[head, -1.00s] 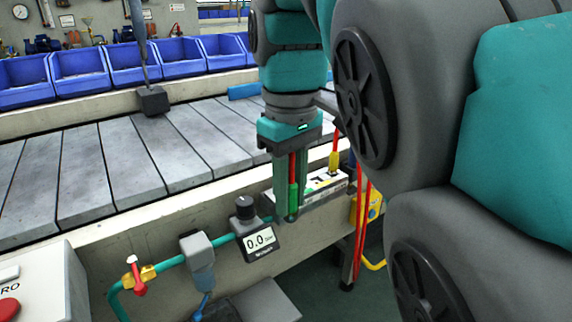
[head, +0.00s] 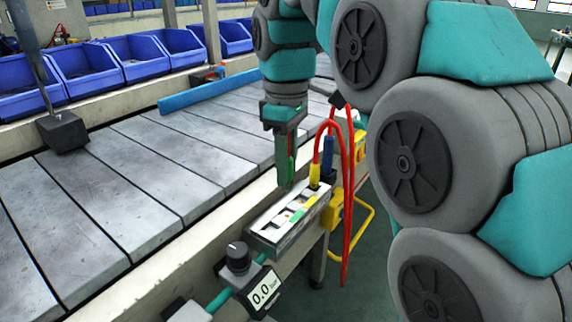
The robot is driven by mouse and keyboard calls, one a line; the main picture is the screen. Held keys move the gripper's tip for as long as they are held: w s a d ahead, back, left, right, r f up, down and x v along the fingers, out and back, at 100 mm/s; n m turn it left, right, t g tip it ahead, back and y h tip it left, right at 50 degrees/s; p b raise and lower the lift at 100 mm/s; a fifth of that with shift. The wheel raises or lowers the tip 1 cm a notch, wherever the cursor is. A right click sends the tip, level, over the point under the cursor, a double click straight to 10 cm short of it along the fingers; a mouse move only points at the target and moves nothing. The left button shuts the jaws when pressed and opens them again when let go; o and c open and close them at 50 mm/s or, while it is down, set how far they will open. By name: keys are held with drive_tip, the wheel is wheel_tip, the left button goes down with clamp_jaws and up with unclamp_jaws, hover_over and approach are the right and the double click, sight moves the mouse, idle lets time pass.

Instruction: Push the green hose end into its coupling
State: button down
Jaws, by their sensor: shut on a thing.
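My gripper (head: 284,180) points down in the head view, shut on the green hose end (head: 291,166), of which only a narrow part shows between the fingers. It is over the far side of the coupling block (head: 262,240), a pale box on the edge of the line with dark openings in its top. A green mark (head: 297,216) shows on the block, below and slightly right of the fingertips. Whether the green end touches the block cannot be told; its tip is hidden by the fingers.
A yellow hose end (head: 315,174) with a red hose (head: 347,200) stands upright at the block's far end, beside a blue hose end (head: 328,152). A gauge reading 0.0 (head: 262,290) is in front. A blue bar (head: 200,92) lies on the slatted line (head: 150,165).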

sight(287, 189)
drive_tip(key=shift+f+b, duration=1)
drive_tip(key=shift+f, duration=1.5)
drive_tip(key=shift+f, duration=0.8)
idle(0.4)
drive_tip(key=c, duration=0.5)
unclamp_jaws()
drive_tip(key=shift+r+p, duration=1.1)
drive_tip(key=shift+r, duration=2.4)
